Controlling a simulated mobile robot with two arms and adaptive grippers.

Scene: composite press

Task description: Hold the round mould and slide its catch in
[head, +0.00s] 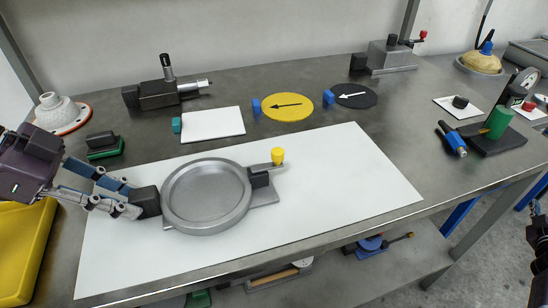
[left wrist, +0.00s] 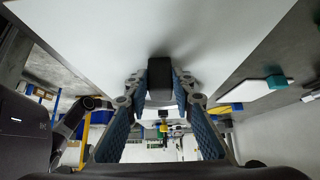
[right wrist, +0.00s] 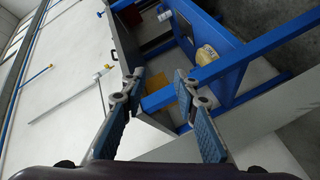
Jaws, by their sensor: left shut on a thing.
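The round grey mould (head: 206,196) lies on a white sheet on the bench in the head view. A black block (head: 146,201) sticks out of its left side as a grip. My left gripper (head: 137,203) is shut on this block, which also shows between the fingers in the left wrist view (left wrist: 160,80). The catch, with a yellow knob (head: 277,156) on a metal bar, sits at the mould's right side by a black block (head: 259,178). Whether the bar touches the mould wall is unclear. My right gripper (right wrist: 158,95) is open and empty, away from the bench.
The white sheet (head: 350,180) is bare right of the mould. Behind it lie a white plate (head: 212,124), a yellow disc (head: 287,106) and a black disc (head: 350,96). A yellow bin (head: 22,245) stands at the left. A green cylinder (head: 499,122) stands at the right.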

